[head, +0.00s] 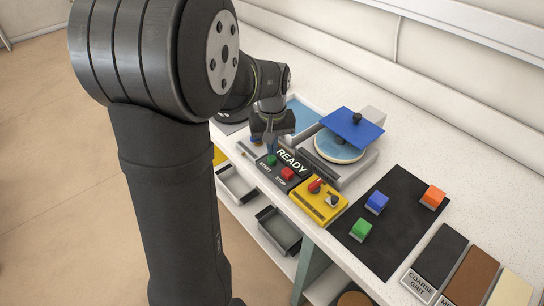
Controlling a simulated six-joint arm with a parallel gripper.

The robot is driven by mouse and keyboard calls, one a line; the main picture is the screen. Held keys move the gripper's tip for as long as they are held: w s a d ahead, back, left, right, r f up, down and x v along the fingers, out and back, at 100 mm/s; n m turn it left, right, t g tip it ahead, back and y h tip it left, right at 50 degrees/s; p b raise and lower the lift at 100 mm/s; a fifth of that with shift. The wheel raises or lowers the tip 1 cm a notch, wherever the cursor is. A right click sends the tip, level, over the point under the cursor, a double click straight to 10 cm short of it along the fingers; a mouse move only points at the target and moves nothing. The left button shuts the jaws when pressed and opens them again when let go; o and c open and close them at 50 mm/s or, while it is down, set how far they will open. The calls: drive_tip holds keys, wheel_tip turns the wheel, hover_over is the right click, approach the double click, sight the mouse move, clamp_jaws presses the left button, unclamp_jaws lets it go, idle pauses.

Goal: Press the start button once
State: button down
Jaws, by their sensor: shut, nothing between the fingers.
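The black control panel (283,168) lies on the bench and reads READY, with START and STOP labels along its front. The green start button (271,160) stands above the START label. The red stop button (287,173) sits to its right. My gripper (269,146) is shut and empty, pointing down just behind and above the green button. I cannot tell from this view whether the fingertips touch the button or how large the gap is.
A yellow box (319,204) with a red knob stands right of the panel. A dark mat (385,236) holds green, blue and orange cubes. Grey bins (279,231) sit below the bench edge.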

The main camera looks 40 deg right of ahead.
drive_tip(key=shift+f, duration=0.15)
idle(0.5)
drive_tip(key=shift+f, duration=1.2)
drive_tip(key=shift+r, duration=4.05)
drive_tip(key=shift+f, duration=0.1)
drive_tip(key=shift+f, duration=3.2)
